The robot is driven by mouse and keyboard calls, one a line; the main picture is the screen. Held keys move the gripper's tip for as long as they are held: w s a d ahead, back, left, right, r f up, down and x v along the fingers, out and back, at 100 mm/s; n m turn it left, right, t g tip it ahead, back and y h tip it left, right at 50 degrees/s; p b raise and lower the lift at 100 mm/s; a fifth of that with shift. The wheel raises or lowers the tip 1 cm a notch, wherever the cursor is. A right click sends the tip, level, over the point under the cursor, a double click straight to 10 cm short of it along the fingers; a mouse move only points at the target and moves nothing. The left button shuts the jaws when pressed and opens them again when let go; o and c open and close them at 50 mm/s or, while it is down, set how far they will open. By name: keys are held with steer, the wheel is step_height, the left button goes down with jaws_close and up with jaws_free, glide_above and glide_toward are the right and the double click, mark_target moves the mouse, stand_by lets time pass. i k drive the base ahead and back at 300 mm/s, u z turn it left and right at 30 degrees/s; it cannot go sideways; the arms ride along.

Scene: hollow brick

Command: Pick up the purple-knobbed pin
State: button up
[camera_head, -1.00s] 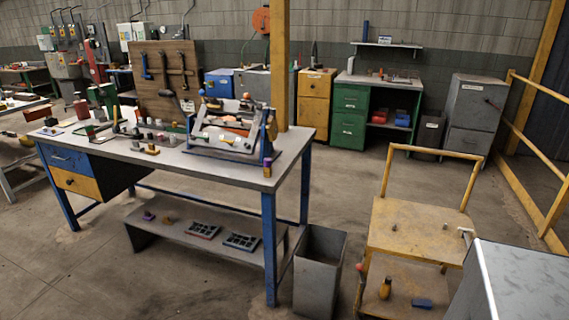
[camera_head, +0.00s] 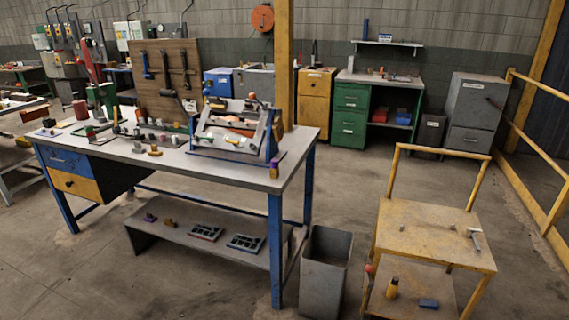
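A small upright piece with a purple top (camera_head: 274,164) and a yellowish lower part stands at the right front corner of the blue-legged workbench (camera_head: 225,175). My gripper is not in view.
A grey open bin (camera_head: 326,265) stands right of the bench. A yellow cart (camera_head: 425,235) with a few small items stands farther right. A fixture frame (camera_head: 235,130) and many small parts crowd the benchtop. Floor is bare at the lower left.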

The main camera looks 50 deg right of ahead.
mark_target(274, 162)
steer(key=u, duration=0.05)
steer(key=i, duration=1)
steer(key=z, duration=0.1)
